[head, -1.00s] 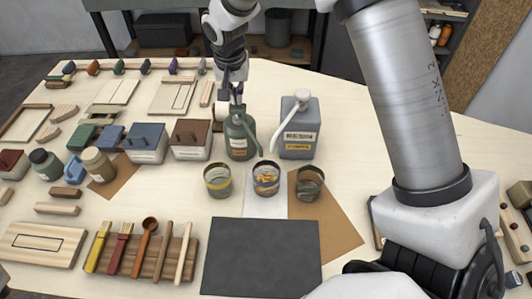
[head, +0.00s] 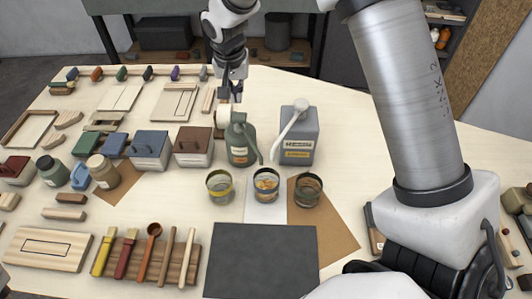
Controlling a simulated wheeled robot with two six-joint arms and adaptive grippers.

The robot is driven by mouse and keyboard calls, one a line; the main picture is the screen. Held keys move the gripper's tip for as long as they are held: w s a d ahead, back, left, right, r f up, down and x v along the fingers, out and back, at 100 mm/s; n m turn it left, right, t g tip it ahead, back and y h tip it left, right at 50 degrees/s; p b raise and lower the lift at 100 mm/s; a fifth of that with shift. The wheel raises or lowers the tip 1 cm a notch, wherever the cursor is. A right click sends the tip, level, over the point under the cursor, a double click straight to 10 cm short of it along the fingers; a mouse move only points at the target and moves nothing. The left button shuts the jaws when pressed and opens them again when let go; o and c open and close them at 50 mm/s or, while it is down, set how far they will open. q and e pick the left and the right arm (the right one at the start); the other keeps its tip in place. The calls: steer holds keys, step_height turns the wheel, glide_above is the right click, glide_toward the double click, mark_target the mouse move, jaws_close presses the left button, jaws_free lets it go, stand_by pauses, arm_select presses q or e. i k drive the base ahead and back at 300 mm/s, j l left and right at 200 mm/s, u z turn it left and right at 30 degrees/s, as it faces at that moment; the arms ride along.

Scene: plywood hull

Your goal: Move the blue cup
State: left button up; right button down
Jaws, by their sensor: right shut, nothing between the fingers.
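The blue cup (head: 82,177), a small light-blue one with a handle, stands at the left of the table. It is between a dark green jar (head: 51,170) and a tan jar (head: 102,171). My right gripper (head: 230,98) is at the back middle of the table, pointing down, shut and empty. It is well to the right of and behind the cup, just behind a green bottle (head: 239,146). The bottle and a pale roll partly cover the area around its fingertips. My left gripper is not in view.
Blue-lidded (head: 149,150) and brown-lidded boxes (head: 193,147) stand between cup and bottle. A grey canister (head: 299,139) and three open tins stand mid-table. A dark mat (head: 262,262) is empty at the front. A tool board (head: 128,254) lies front left. Bare table shows at the back right.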

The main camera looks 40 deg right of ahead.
mark_target(266, 181)
steer(key=k+l, duration=0.15)
steer(key=k, duration=0.5)
steer(key=k+l, duration=0.15)
steer(key=k, duration=0.5)
steer(key=k+l, duration=0.15)
steer(key=k, duration=0.55)
